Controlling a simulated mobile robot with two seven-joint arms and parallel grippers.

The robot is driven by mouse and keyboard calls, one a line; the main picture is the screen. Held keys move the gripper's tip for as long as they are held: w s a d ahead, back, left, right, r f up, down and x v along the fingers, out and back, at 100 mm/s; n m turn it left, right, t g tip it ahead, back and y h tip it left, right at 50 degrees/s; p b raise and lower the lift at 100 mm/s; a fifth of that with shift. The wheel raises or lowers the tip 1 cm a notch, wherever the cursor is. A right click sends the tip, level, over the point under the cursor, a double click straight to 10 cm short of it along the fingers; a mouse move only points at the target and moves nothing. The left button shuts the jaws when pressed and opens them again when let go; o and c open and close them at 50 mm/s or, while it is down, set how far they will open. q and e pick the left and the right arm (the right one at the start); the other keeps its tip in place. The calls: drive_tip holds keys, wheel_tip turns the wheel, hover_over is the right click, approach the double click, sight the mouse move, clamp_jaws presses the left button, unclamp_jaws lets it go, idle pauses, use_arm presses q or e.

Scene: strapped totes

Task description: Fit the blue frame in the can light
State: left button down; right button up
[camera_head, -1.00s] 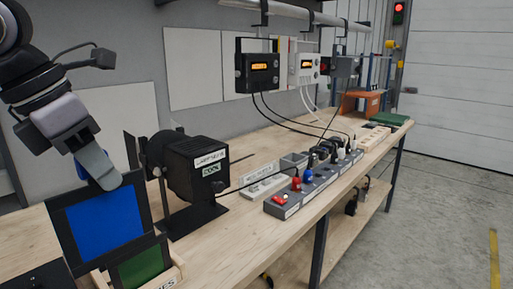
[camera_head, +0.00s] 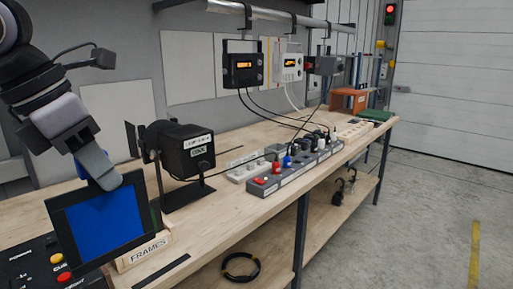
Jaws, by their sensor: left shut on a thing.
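The blue frame (camera_head: 104,226) is a square blue gel in a black border, at the lower left of the head view. My left gripper (camera_head: 108,179) is shut on its top edge and holds it up, slightly tilted, in front of the bench. The can light (camera_head: 183,149) is a black lamp on a stand on the bench, to the right of the frame and apart from it. Its label side faces me, and its front opening is hidden. My right gripper is not in view.
A wooden box labelled FRAMES (camera_head: 146,251) stands on the bench, partly behind the blue frame. A control panel (camera_head: 40,266) with buttons is at lower left. A grey power strip (camera_head: 290,171) with coloured plugs lies right of the lamp. Dimmer packs (camera_head: 243,70) hang from a rail.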

use_arm(q)
drive_tip(key=f+m, duration=0.1)
drive_tip(key=f, duration=0.1)
drive_tip(key=m+g+h, duration=0.1)
drive_tip(key=m+g, duration=0.1)
drive_tip(key=m, duration=0.2)
hover_over(124, 240)
drive_tip(key=f, duration=0.4)
drive_tip(key=shift+w+a, duration=0.1)
drive_tip(key=shift+w, duration=0.1)
wheel_tip(124, 240, down, 8)
drive_tip(key=m+g, duration=0.1)
drive_tip(key=m, duration=0.3)
drive_tip(key=m+g, duration=0.2)
drive_tip(key=m, duration=0.2)
drive_tip(key=shift+m, duration=0.3)
drive_tip(key=s+f+m+g+y, duration=0.2)
drive_tip(key=s+f+m+y, duration=0.1)
drive_tip(key=f+m, duration=1)
drive_tip(key=shift+s+a+f+m+g+y, duration=0.15)
drive_tip(key=shift+a+f+m+g+y, duration=0.1)
drive_tip(key=shift+f+m+g+y, duration=0.2)
drive_tip(key=shift+r, duration=0.1)
drive_tip(key=shift+d, duration=0.1)
